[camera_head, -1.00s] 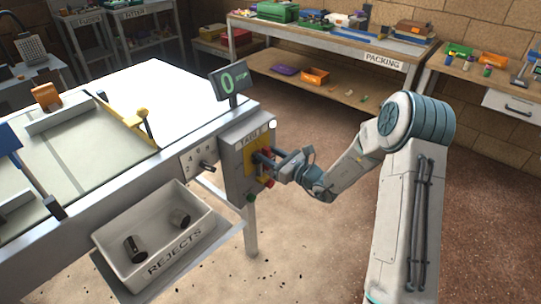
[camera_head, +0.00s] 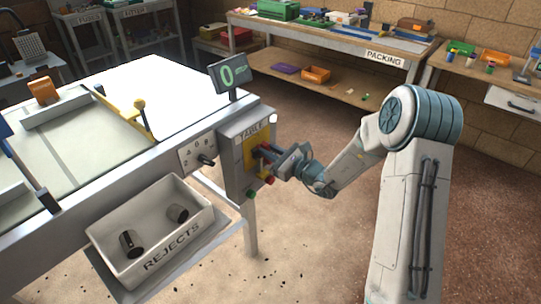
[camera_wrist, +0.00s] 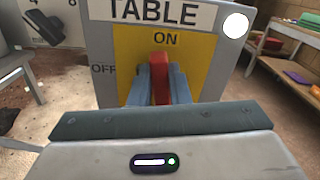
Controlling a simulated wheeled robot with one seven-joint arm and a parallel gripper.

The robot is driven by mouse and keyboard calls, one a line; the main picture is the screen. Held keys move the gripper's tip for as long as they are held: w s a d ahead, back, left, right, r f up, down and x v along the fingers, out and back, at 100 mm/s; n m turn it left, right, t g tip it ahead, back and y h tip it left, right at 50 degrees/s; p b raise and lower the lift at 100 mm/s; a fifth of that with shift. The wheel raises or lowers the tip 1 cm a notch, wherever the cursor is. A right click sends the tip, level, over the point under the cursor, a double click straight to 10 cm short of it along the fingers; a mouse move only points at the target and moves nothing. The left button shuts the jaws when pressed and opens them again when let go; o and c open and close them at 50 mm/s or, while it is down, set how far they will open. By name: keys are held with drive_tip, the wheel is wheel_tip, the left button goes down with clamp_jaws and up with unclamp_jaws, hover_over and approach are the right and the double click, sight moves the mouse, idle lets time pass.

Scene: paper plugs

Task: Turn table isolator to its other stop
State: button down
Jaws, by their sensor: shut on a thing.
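The table isolator is a grey box (camera_head: 236,160) on the side of the bench, labelled TABLE. It has a yellow plate (camera_wrist: 125,58) with ON at the top and OFF at the left. Its red handle (camera_wrist: 160,70) stands about upright in the wrist view, towards ON. My gripper (camera_head: 268,152) is at the front of the box. In the wrist view its blue-grey fingers (camera_wrist: 160,88) are shut on the handle, one on each side. The handle's lower part and pivot are hidden behind the gripper.
A white round lamp or button (camera_wrist: 236,25) is at the box's upper right corner. Red (camera_head: 268,180) and green (camera_head: 251,194) buttons are below the gripper. A display (camera_head: 232,75) stands above the box. A rejects bin (camera_head: 160,256) and a dark knob (camera_head: 207,160) are to the left.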

sight(266, 160)
drive_tip(key=n+b, duration=0.1)
drive_tip(key=b, duration=0.1)
drive_tip(key=n+b, duration=0.2)
drive_tip(key=f+n+b, duration=0.1)
drive_tip(key=b, duration=0.2)
drive_tip(key=shift+s+a, duration=0.25)
drive_tip(key=shift+s, duration=0.05)
drive_tip(key=n+b, duration=0.3)
drive_tip(key=b, duration=0.3)
drive_tip(key=f+n+b, duration=0.1)
drive_tip(key=n+b, duration=0.2)
drive_tip(key=b, duration=0.4)
drive_tip(key=n+b, duration=0.3)
drive_tip(key=b, duration=0.3)
drive_tip(key=shift+s+a+f+n, duration=0.3)
drive_tip(key=shift+s, duration=0.1)
drive_tip(key=n+b, duration=0.2)
drive_tip(key=b, duration=0.2)
drive_tip(key=shift+r+b, duration=0.1)
drive_tip(key=shift+b, duration=0.3)
drive_tip(key=c, duration=1.4)
unclamp_jaws()
drive_tip(key=shift+o, duration=0.2)
